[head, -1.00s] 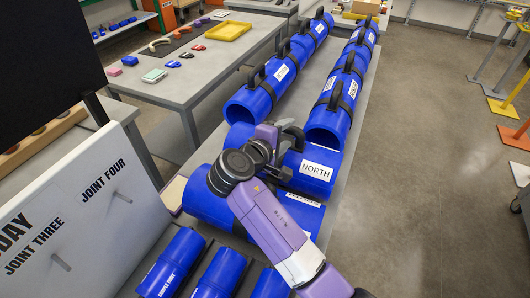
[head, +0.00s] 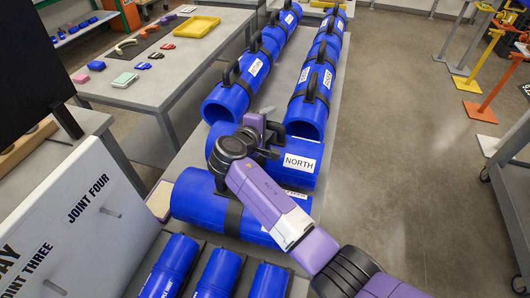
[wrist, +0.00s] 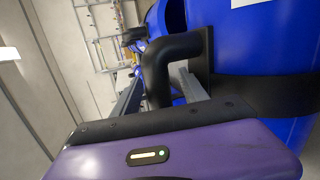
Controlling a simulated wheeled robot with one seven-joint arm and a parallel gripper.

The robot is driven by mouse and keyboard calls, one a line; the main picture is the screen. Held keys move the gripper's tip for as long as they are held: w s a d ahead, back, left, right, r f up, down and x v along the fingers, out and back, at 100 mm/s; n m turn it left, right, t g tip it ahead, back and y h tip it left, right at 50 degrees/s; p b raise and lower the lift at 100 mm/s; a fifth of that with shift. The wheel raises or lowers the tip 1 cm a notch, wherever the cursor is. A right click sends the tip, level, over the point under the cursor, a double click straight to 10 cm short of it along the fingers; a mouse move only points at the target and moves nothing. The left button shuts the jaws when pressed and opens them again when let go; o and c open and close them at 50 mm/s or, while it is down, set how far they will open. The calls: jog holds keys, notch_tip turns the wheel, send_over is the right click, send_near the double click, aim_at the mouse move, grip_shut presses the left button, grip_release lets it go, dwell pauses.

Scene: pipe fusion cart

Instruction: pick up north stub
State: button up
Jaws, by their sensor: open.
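The north stub (head: 305,176) is a blue pipe piece with a white NORTH label, lying across the grey bench in the head view. It has a black strap and a black handle on top, partly hidden by my wrist. My gripper (head: 268,136) is at that handle and open. In the wrist view a bent black handle (wrist: 180,48) stands just ahead of my purple gripper body, with grey finger parts showing around its post. A black band (wrist: 265,92) wraps the blue pipe on the right. Whether the fingers touch the handle cannot be told.
Another large blue pipe (head: 190,197) lies just in front, under my arm. Two rows of handled blue pipes (head: 308,112) run behind. Small blue samples (head: 218,272) lie at the near end, beside a white lettered board (head: 75,225). Open floor (head: 400,150) lies to the right.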

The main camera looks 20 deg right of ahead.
grip_shut()
dwell(1.4)
jog(key=shift+r, duration=0.15)
